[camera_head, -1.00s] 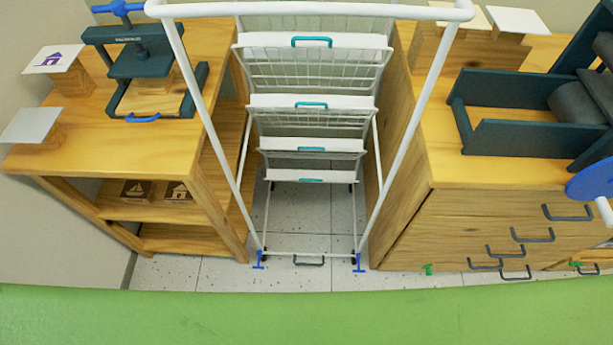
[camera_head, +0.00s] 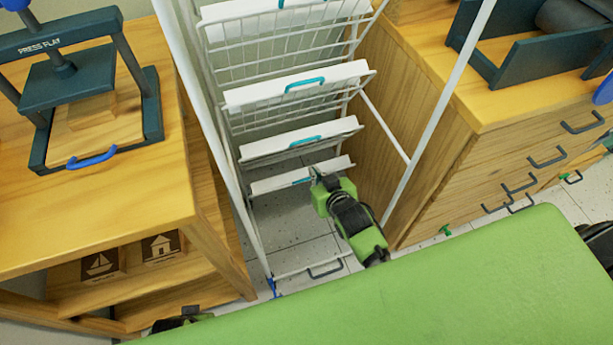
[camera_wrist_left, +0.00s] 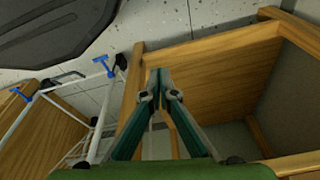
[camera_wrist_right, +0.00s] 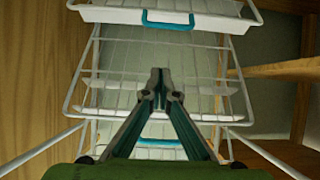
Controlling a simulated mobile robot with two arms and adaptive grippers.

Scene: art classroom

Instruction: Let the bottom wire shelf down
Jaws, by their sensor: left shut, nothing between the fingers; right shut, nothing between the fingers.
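The white wire rack (camera_head: 212,130) stands between two wooden cabinets, with several white-fronted shelves with teal handles one above another. The bottom wire shelf (camera_head: 275,184) is the lowest; its teal handle (camera_head: 302,181) is partly covered by my right gripper. My right gripper (camera_head: 316,172) is shut and empty at that shelf's right part; I cannot tell whether it touches. In the right wrist view its fingertips (camera_wrist_right: 159,76) are in front of wire bars, with one teal handle (camera_wrist_right: 168,20) above and another (camera_wrist_right: 160,143) lower. My left gripper (camera_wrist_left: 160,76) is shut and empty near the wooden shelf unit.
The wooden shelf unit (camera_head: 200,215) with a press (camera_head: 65,70) on top is at the left. A drawer cabinet (camera_head: 470,160) stands close at the right of the rack. A grey handle (camera_head: 325,270) is low on the rack's front. Little free room lies beside the rack.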

